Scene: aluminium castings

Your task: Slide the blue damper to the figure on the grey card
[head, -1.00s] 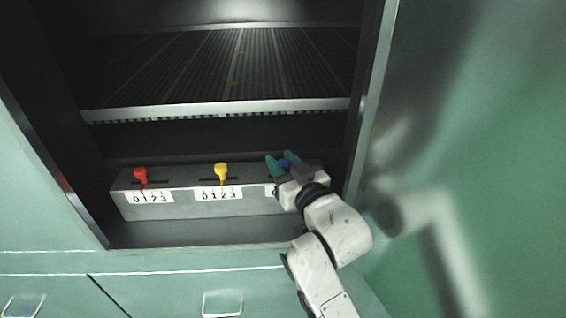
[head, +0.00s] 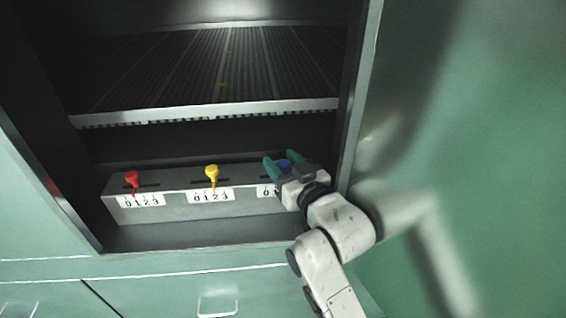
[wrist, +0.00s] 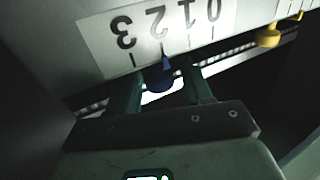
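The blue damper (wrist: 160,78) sits between the two fingers of my gripper (wrist: 162,90) in the wrist view. The fingers look apart, with a small gap visible beside the knob. The damper's pointer lies about at the mark for 2 on its white scale (wrist: 100,45), which shows upside down there. In the head view my gripper (head: 281,162) is at the right end of the grey box, with the blue damper (head: 283,164) partly visible between its teal fingers. My gripper hides most of that scale. No grey card shows in either view.
A red damper (head: 132,179) and a yellow damper (head: 212,173) stand to the left on the grey box (head: 170,213), each with a scale from 0 to 3. The cabinet's right wall (head: 358,110) is close to my gripper. A ribbed shelf (head: 200,112) is above.

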